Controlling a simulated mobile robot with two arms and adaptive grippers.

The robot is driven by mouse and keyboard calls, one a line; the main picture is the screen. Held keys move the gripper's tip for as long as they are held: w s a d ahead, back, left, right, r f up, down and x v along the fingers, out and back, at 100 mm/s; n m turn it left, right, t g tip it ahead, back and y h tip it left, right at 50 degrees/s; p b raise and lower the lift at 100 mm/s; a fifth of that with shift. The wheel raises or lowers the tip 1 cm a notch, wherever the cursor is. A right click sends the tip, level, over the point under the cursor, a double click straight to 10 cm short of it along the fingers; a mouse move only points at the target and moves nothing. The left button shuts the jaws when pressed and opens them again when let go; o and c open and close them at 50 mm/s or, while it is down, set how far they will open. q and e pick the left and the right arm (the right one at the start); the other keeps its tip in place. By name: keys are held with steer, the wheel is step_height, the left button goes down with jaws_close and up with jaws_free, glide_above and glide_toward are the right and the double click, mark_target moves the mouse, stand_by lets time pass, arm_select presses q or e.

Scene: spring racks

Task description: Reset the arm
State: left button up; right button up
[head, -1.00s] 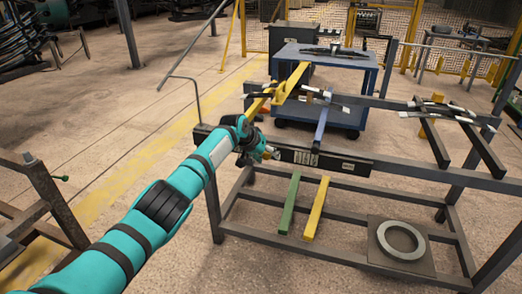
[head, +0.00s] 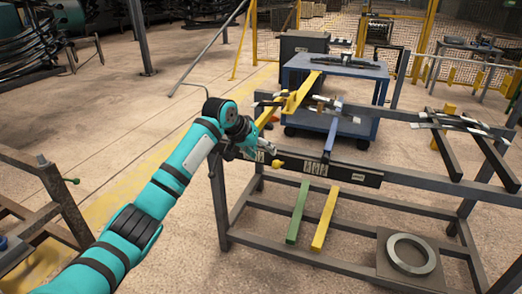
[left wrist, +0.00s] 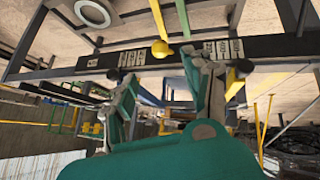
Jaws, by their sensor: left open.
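My left arm (head: 165,185) is teal with black bands and comes in from the lower left in the head view. My left gripper (head: 268,148) is at the near left end of the grey rack (head: 330,170), close to its dark front bar. It is open and looks empty. In the left wrist view the two fingers (left wrist: 163,88) stand apart, with the dark bar and its white labels (left wrist: 222,49) beyond them. A yellow knob (head: 278,163) shows at the bar, just below the gripper; it also shows in the wrist view (left wrist: 161,51). My right gripper is not in view.
The rack holds yellow (head: 301,94) and blue (head: 329,141) bars, with dark arms (head: 447,147) at right. Green (head: 297,212) and yellow (head: 324,218) beams and a ring (head: 411,253) are lower down. A blue cart (head: 335,80) stands behind.

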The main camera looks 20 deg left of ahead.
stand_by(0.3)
